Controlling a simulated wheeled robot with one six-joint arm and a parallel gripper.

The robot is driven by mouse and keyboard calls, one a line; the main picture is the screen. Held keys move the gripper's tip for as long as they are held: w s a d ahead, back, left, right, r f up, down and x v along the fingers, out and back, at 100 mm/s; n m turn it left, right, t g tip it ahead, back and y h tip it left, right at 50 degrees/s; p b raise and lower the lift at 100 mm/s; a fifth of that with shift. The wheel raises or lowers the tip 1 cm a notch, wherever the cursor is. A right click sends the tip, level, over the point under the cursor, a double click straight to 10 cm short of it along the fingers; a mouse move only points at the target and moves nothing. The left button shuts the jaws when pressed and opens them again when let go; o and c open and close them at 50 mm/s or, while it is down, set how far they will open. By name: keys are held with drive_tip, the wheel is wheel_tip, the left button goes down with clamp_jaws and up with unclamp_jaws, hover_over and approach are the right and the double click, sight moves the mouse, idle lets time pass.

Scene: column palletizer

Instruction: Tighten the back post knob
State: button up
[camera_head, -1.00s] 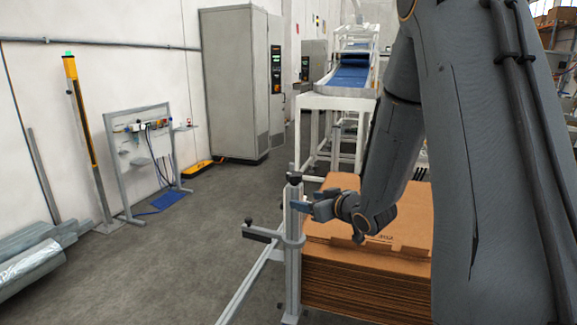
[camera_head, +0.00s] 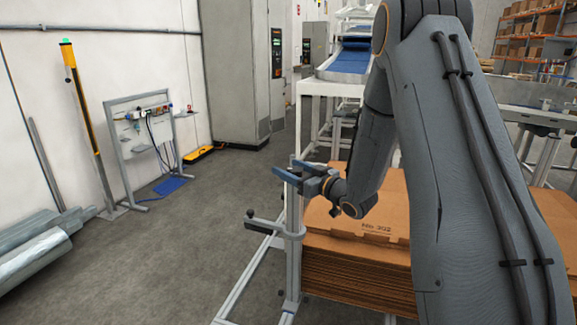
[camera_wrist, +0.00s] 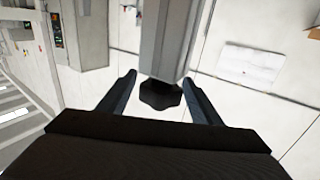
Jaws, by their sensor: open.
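The upright grey metal post (camera_head: 293,245) stands at the left edge of the cardboard stack in the head view. In the wrist view, a black lobed knob (camera_wrist: 160,96) sits on the end of the grey post (camera_wrist: 165,40). My gripper (camera_wrist: 160,78) is open, with one finger on each side of the knob and visible gaps between. In the head view my gripper (camera_head: 287,171) reaches leftward across the post top, and its fingers largely hide the knob there. A side arm with a black end (camera_head: 250,213) is clamped lower on the post.
A stack of flat brown cardboard (camera_head: 360,275) lies right of the post. A white frame rail (camera_head: 245,285) runs along the floor. A blue conveyor (camera_head: 350,60) stands behind.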

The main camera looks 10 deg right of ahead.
drive_tip(key=shift+w+a, duration=0.2)
drive_tip(key=shift+w, duration=0.2)
drive_tip(key=shift+c, duration=0.3)
drive_tip(key=c, duration=1)
